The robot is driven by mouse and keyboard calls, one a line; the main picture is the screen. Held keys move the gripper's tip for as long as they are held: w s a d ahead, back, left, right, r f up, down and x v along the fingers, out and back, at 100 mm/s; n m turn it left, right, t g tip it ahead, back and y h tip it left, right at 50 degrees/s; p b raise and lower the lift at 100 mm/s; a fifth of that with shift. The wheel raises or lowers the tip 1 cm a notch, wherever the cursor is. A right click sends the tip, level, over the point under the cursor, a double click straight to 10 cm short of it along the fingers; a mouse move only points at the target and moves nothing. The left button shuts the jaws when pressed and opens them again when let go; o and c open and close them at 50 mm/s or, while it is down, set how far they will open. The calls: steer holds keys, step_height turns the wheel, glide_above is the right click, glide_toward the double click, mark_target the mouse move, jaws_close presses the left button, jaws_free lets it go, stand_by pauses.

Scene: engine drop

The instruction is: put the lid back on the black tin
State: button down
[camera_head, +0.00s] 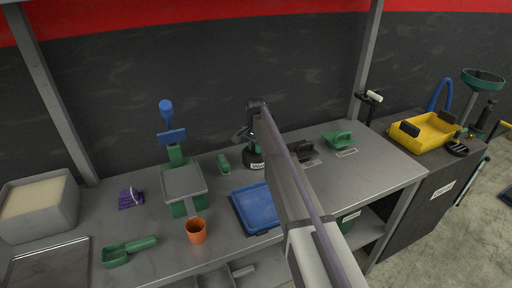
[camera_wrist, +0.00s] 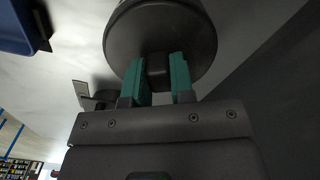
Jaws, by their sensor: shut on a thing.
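In the wrist view a round black lid (camera_wrist: 190,22) fills the top middle. The teal fingers of my gripper (camera_wrist: 158,75) are closed on the knob at its centre. In the head view my gripper (camera_head: 250,143) is at the back of the bench, partly hidden by my arm. The black tin (camera_head: 255,163), with a white label, shows low beneath it. I cannot tell whether the lid touches the tin, as the tin's rim is hidden.
A blue tray (camera_head: 258,210) lies in front of the tin. A green brush-like item (camera_head: 223,163) is to its left. A black item (camera_head: 303,150) and a green item (camera_head: 338,140) stand right. A scale (camera_head: 184,182) and an orange cup (camera_head: 196,231) are further left.

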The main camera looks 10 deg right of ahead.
stand_by(0.4)
steer(key=shift+c, duration=2.1)
jaws_free()
step_height(320, 180, up, 7)
steer(key=p, duration=0.7)
jaws_close()
steer(key=shift+f, duration=0.2)
